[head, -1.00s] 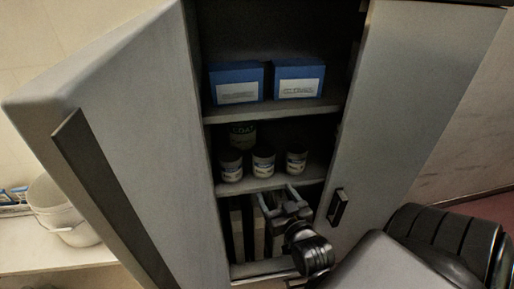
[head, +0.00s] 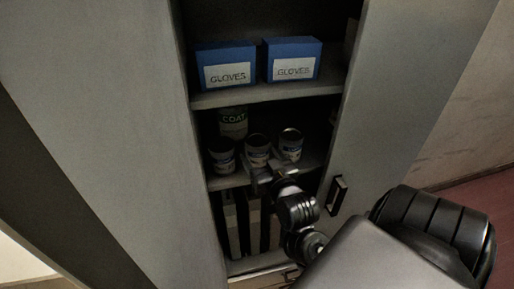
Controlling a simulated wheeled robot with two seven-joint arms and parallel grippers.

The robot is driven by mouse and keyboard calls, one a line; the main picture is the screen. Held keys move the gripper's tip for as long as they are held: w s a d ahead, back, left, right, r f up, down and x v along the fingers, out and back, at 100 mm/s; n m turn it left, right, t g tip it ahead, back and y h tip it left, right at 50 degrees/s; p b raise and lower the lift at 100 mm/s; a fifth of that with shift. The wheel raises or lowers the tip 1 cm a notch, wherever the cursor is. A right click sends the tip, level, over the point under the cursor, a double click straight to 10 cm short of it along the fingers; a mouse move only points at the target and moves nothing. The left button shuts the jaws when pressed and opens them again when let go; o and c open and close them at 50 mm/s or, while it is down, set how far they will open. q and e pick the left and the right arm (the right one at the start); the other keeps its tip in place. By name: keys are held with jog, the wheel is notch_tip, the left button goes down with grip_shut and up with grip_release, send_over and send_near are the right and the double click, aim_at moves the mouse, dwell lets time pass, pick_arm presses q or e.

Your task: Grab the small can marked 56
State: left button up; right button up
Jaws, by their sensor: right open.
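Three small cans stand on the middle shelf (head: 216,181) of the open cabinet: a left one (head: 222,156), a middle one (head: 258,147) and a right one (head: 290,145). Their labels are too small to read, so I cannot tell which is marked 56. My right gripper (head: 262,170) is open at the shelf's front, right at the lower part of the middle can. It hides that can's base. I cannot tell whether the fingers touch it. My left gripper is not in view.
A larger can marked COAT (head: 233,121) stands behind the small cans. Two blue GLOVES boxes (head: 226,68) sit on the shelf above. The open cabinet doors flank the opening, the right one with a dark handle (head: 337,195).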

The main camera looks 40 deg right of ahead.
jog(key=shift+w+d+b, duration=0.15)
jog(key=shift+w+b, duration=0.05)
jog(key=shift+b, duration=0.25)
jog(key=p+x, duration=0.1)
jog(key=x, duration=0.3)
jog(key=shift+w+d+p, duration=0.1)
jog(key=shift+w+p, duration=0.2)
jog(key=shift+s, duration=0.1)
jog(key=c, duration=0.9)
